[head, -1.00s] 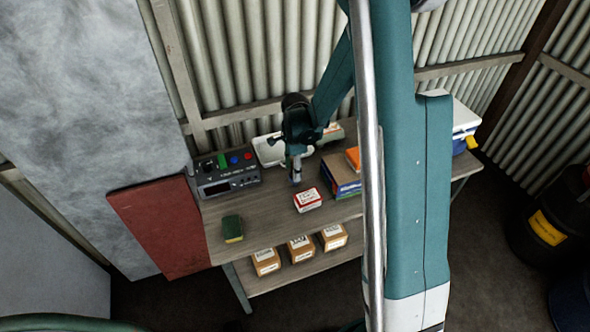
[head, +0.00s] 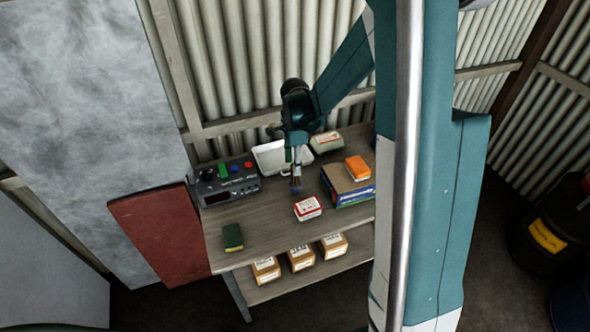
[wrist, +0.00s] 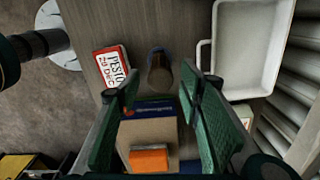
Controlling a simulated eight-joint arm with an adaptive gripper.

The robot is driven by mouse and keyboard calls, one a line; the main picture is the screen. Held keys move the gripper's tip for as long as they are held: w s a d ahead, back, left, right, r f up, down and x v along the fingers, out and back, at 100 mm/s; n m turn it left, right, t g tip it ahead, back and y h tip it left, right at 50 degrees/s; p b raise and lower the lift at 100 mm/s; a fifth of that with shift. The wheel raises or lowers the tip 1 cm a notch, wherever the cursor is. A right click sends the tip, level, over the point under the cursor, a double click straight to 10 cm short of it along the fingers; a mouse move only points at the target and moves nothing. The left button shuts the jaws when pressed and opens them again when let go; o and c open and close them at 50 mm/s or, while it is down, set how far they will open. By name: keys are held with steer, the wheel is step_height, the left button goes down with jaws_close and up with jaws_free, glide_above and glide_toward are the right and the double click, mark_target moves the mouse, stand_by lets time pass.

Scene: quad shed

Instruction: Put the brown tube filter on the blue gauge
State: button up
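The brown tube filter (wrist: 160,78) stands roughly upright below my gripper, showing as a small brown cylinder (head: 296,180) in the head view. The blue gauge (wrist: 157,51) shows as a blue edge around the far side of the tube's base, with a bit of blue (head: 296,190) under the tube in the head view. The tube appears to rest on the gauge; its body hides most of the gauge and the exact contact. My gripper (wrist: 160,85) is open, its green fingers apart on either side with gaps to the tube. In the head view my gripper (head: 297,167) is just above the tube.
A red-and-white box (head: 308,208) sits close in front. A control box (head: 228,184) and a sponge (head: 232,237) stand left.

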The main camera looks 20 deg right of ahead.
steer(key=shift+r, duration=1.85)
steer(key=shift+s+a+r, duration=0.1)
steer(key=shift+s+r, duration=0.15)
steer(key=shift+r, duration=0.25)
steer(key=s+a+r+n+t, duration=0.35)
steer(key=s+r+n, duration=0.55)
steer(key=s+r, duration=0.4)
steer(key=s+a+r+n+t, duration=0.1)
steer(key=s+r+n+t, duration=0.1)
steer(key=s+n, duration=0.3)
steer(key=s+a+r+n+t, duration=0.1)
steer(key=s+a+r+n, duration=0.1)
steer(key=s+n, duration=0.3)
steer(key=shift+s+r+n+t, duration=0.4)
steer(key=shift+s+r, duration=0.35)
steer(key=shift+s, duration=1.55)
steer(key=shift+a, duration=0.1)
